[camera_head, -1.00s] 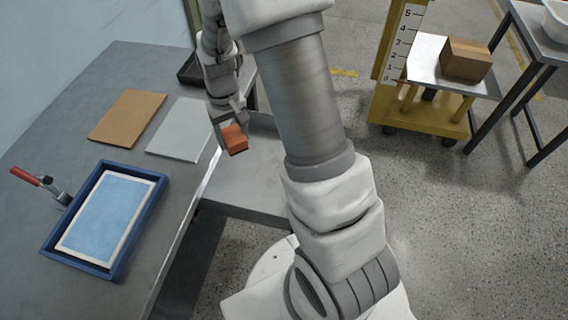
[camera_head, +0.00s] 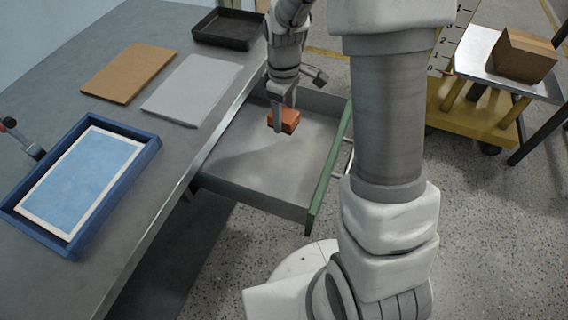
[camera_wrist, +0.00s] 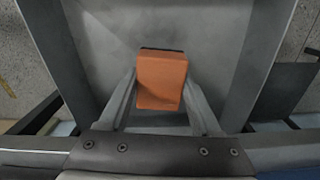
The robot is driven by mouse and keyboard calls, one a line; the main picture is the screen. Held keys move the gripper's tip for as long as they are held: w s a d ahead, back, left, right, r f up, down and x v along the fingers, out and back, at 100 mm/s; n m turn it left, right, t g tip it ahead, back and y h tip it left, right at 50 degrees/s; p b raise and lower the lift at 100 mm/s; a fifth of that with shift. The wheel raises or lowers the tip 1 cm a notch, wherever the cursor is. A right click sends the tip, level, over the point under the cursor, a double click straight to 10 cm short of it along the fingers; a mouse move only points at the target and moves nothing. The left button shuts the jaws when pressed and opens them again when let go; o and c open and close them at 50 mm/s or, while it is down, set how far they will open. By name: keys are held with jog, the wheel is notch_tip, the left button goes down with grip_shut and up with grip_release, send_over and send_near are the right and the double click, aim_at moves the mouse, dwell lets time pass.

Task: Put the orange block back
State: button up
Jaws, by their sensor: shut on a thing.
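The orange block (camera_head: 287,120) is between the fingers of my gripper (camera_head: 279,121), which is shut on it. In the wrist view the orange block (camera_wrist: 161,80) sits between both fingers (camera_wrist: 160,98), with the grey drawer floor behind it. A grey drawer (camera_head: 262,165) with a green front edge is pulled out from under the table. The block is over or inside the drawer, toward its far side. I cannot tell whether it touches the drawer floor. The rest of the drawer looks empty.
On the grey table (camera_head: 150,165) are a blue-framed tray (camera_head: 147,150), a brown board (camera_head: 128,72), a light grey board (camera_head: 192,88) and a dark tray (camera_head: 226,29). A red-handled tool (camera_head: 10,123) is at the left.

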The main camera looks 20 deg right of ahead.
aim_at(284, 152)
notch_tip(284, 152, down, 2)
jog(key=shift+w+f+n+b, duration=0.1)
jog(key=shift+f+n+b, duration=0.05)
jog(key=shift+n+b, duration=0.6)
notch_tip(284, 152, down, 9)
jog(key=b, duration=0.3)
jog(key=shift+f+b, duration=0.2)
jog(key=shift+b, duration=0.1)
jog(key=shift+f, duration=0.2)
jog(key=o, duration=1.5)
jog(key=shift+c, duration=0.2)
jog(key=shift+r, duration=0.1)
